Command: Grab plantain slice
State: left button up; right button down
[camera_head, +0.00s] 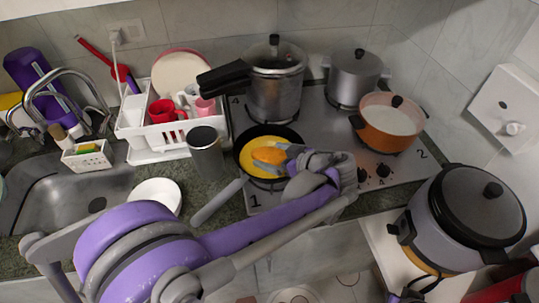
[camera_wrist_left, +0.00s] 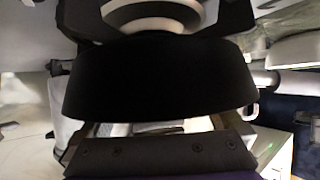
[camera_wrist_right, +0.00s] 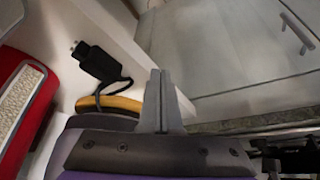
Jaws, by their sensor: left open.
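A dark frying pan (camera_head: 242,147) on the front left of the stove holds a yellow layer (camera_head: 252,169) with an orange patch (camera_head: 272,149). I cannot make out a separate plantain slice; the orange patch may be one. My left gripper (camera_head: 268,156) is open, reaching in from the right side of the pan, with its grey fingers over the orange patch. I cannot tell whether they touch it. A dark shape fills most of the left wrist view and hides the pan. My right gripper (camera_wrist_right: 161,102) is shut and empty, away from the pan.
A pressure cooker (camera_head: 275,85) and a grey pot (camera_head: 354,77) stand behind the pan. An orange pot (camera_head: 388,122) is to the right, a metal cup (camera_head: 206,152) to the left. A large cooker (camera_head: 465,220) stands at the right. A white plate (camera_head: 155,193) lies by the sink.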

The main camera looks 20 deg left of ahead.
pick_arm(q)
jog(key=c, duration=1.1)
